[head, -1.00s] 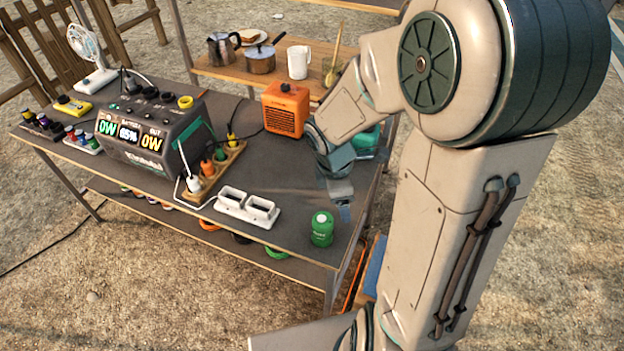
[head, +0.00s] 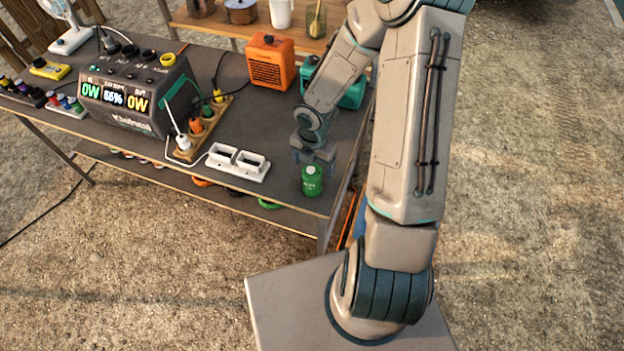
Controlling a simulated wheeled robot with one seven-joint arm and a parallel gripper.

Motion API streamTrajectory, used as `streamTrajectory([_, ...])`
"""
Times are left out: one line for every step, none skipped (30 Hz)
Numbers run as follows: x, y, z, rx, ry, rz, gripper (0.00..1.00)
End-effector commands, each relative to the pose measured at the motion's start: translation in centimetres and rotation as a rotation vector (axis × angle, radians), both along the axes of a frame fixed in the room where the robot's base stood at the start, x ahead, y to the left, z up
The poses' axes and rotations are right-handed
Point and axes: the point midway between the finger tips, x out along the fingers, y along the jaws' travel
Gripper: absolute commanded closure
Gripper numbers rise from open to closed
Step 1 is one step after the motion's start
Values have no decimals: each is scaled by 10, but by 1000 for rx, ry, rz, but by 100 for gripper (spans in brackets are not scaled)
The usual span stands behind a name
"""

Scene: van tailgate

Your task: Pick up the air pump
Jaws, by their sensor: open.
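A small green cylinder with a pale cap, which looks like the air pump (head: 312,182), stands upright near the front right corner of the table. My gripper (head: 315,160) points down just above and slightly behind it, with its fingers open. Nothing shows between the fingers. I cannot tell whether the fingertips touch the top of the green cylinder.
A white double holder (head: 238,163) stands left of the green cylinder. A wooden strip with plugs (head: 205,128), a power station (head: 138,95), an orange heater (head: 270,62) and a teal box (head: 350,92) share the table (head: 262,112). The front right edge is close.

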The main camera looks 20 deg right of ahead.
Motion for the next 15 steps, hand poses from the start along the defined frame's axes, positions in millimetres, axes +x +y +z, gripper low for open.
streamTrajectory([0, 0, -7, 0, 1, 2, 21])
streamTrajectory([0, 0, -9, -1, 2, 2, 21])
streamTrajectory([0, 0, -10, -1, 1, 1, 21])
streamTrajectory([0, 0, -11, -1, 1, 1, 21])
streamTrajectory([0, 0, -13, -1, 1, 0, 21])
streamTrajectory([0, 1, -15, 0, 0, 1, 21])
streamTrajectory([0, 1, -17, -1, 1, 1, 21])
streamTrajectory([-1, 2, -20, -1, 1, 2, 21])
streamTrajectory([-2, 3, -26, -1, 4, 2, 21])
streamTrajectory([-2, 3, -30, -1, 4, 2, 21])
streamTrajectory([-2, 4, -34, -1, 3, 4, 21])
streamTrajectory([-2, 5, -39, -1, 3, 2, 21])
streamTrajectory([-3, 5, -43, -1, 3, 2, 21])
streamTrajectory([-3, 6, -47, -1, 2, 4, 21])
streamTrajectory([-2, 5, -53, -3, 1, 1, 21])
